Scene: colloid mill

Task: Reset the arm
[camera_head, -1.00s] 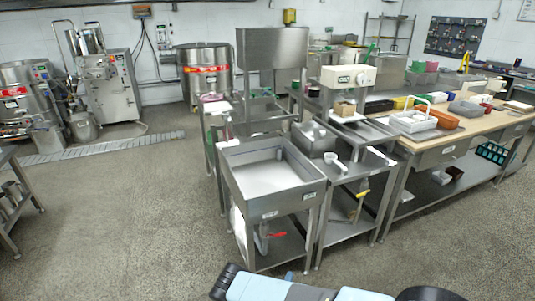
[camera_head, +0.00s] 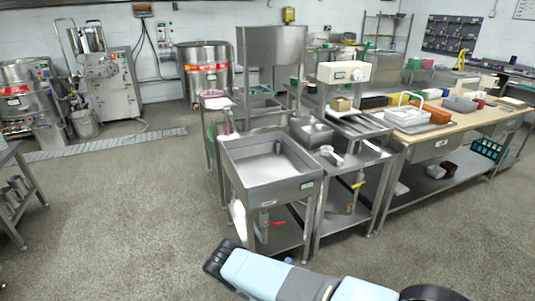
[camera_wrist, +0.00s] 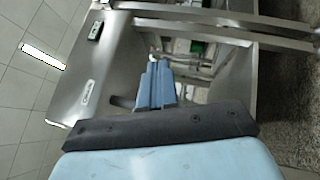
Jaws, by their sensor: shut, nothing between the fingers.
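My arm shows light blue and black along the bottom of the head view, low in front of the steel sink stand (camera_head: 265,182). Its fingers cannot be made out there. In the wrist view my gripper (camera_wrist: 158,84) shows two blue fingers, pressed together and empty, beyond a dark bar. Behind them is a tilted view of steel panels and frame legs (camera_wrist: 95,85); I see no contact with them.
A steel worktable (camera_head: 452,130) with trays and boxes stands to the right of the sink stand. The colloid mill machine (camera_head: 108,85) and steel drums (camera_head: 205,70) stand at the back left. The grey floor (camera_head: 110,220) at the left front is open.

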